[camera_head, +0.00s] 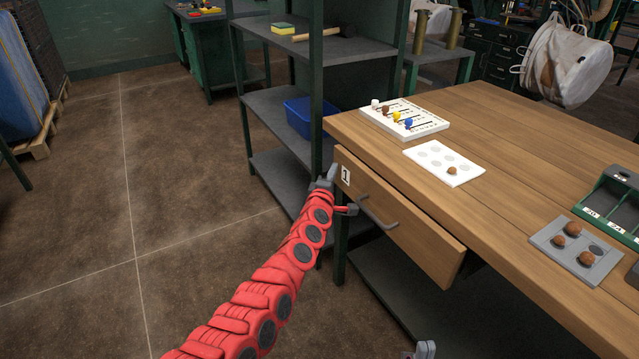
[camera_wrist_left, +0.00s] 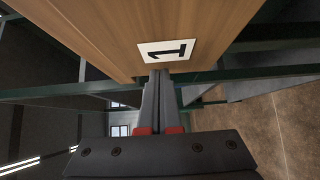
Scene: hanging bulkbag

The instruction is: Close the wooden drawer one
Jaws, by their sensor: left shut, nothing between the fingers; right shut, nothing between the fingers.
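The wooden drawer one (camera_head: 420,235), with a grey handle (camera_head: 380,216) and a white "1" label (camera_head: 345,174), is under the table top. Its front stands a little out from the table, with a dark gap at its right end. My left gripper (camera_head: 332,172) is shut and empty at the left end of the drawer front, beside the label. In the left wrist view its fingers (camera_wrist_left: 157,82) are together, with the tips at the label's edge (camera_wrist_left: 168,50); I cannot tell whether they touch. My right gripper (camera_head: 426,349) is shut and empty at the bottom edge, mostly out of view.
The wooden table (camera_head: 500,150) holds a white peg board (camera_head: 420,126), a white tray (camera_head: 462,176), a grey tray (camera_head: 600,268) with brown balls and a green bin (camera_head: 612,200). A dark metal shelf (camera_head: 285,120) stands close behind my left gripper.

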